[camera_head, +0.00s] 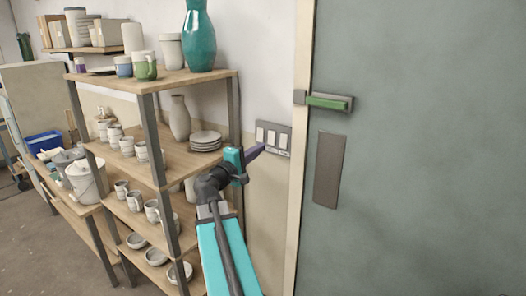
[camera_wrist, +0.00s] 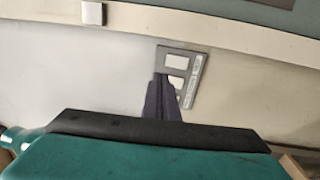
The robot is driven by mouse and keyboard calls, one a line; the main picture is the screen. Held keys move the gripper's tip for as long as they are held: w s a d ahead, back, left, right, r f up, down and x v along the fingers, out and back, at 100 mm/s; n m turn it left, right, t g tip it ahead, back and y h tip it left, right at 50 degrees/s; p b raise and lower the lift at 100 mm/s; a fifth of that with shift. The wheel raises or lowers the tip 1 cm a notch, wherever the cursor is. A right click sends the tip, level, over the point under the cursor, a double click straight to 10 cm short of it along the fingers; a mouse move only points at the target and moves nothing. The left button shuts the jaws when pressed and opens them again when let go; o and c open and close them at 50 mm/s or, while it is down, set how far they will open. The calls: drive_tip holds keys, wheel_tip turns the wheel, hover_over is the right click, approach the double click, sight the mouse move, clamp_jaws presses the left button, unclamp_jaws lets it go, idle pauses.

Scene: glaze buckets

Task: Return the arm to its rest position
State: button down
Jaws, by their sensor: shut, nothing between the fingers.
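My gripper (camera_head: 254,152) is at the end of my teal arm, raised in front of the wall between the shelf and the door. Its dark fingers are shut with nothing between them. The fingertips point at a grey switch panel (camera_head: 272,138) with several white rockers. In the wrist view the shut fingers (camera_wrist: 163,84) overlap the lower left of the switch panel (camera_wrist: 193,68). I cannot tell whether the tips touch it.
A wooden shelf unit (camera_head: 205,75) with pottery stands close on the left of my arm. A stack of plates (camera_head: 206,141) lies near my gripper. A grey-green door (camera_head: 420,150) with a green-barred handle (camera_head: 328,102) is on the right. Open floor (camera_head: 40,250) shows at lower left.

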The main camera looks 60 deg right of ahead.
drive_tip(key=shift+a, duration=0.25)
idle(0.4)
